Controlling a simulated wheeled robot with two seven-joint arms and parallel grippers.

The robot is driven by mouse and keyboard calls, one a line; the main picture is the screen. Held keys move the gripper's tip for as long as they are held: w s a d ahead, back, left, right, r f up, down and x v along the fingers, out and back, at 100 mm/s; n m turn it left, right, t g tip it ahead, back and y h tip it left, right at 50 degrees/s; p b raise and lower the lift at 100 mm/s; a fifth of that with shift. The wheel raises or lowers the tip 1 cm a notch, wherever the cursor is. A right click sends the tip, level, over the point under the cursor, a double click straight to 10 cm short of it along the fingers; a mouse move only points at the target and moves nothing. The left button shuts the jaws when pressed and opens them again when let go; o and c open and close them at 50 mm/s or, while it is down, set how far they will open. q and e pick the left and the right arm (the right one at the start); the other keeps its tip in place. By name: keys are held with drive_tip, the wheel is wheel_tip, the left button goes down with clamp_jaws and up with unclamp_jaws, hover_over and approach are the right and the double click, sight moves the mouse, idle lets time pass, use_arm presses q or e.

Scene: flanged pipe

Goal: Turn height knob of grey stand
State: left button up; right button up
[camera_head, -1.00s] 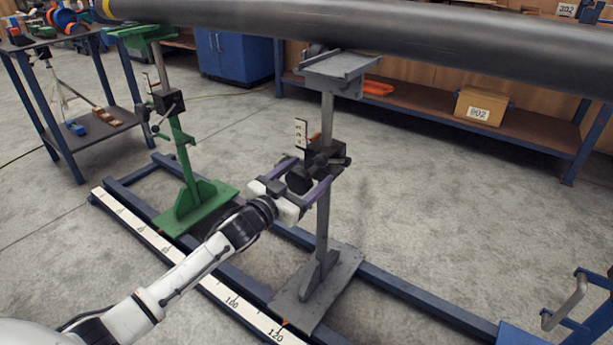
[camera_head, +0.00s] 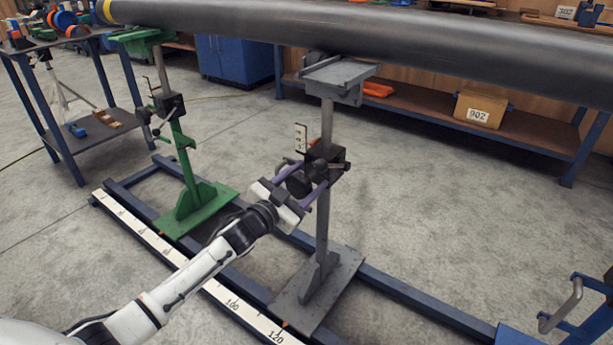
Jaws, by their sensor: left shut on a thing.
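The grey stand (camera_head: 323,225) stands upright on the blue rails, its grey top cradle (camera_head: 338,74) under the long dark pipe (camera_head: 400,35). A black block (camera_head: 327,157) with a small white scale plate (camera_head: 301,138) sits partway up its post. The dark round height knob (camera_head: 297,182) is on the near left side of this block. My left gripper (camera_head: 303,182) comes from the lower left, its purple fingers on both sides of the knob and shut on it. The fingertips partly overlap the block. My right gripper is not in view.
A green stand (camera_head: 185,170) stands left on the same rails (camera_head: 400,293). A white ruler strip (camera_head: 170,255) runs along the near rail. A workbench (camera_head: 85,100) is far left, a shelf with a box (camera_head: 481,108) behind. A blue frame with a handle (camera_head: 565,305) is lower right.

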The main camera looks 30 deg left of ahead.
use_arm(q)
drive_tip(key=shift+r+m, duration=0.1)
drive_tip(key=shift+m, duration=0.4)
drive_tip(key=m+p, duration=0.1)
drive_tip(key=m, duration=0.2)
drive_tip(key=shift+m, duration=0.8)
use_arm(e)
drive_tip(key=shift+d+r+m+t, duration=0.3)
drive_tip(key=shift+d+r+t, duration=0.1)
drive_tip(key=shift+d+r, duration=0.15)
use_arm(q)
drive_tip(key=shift+m, duration=0.4)
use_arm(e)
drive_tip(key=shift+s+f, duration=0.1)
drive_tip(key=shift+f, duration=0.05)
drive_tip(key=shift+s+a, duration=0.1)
use_arm(q)
drive_tip(key=o, duration=1)
drive_tip(key=shift+o, duration=0.2)
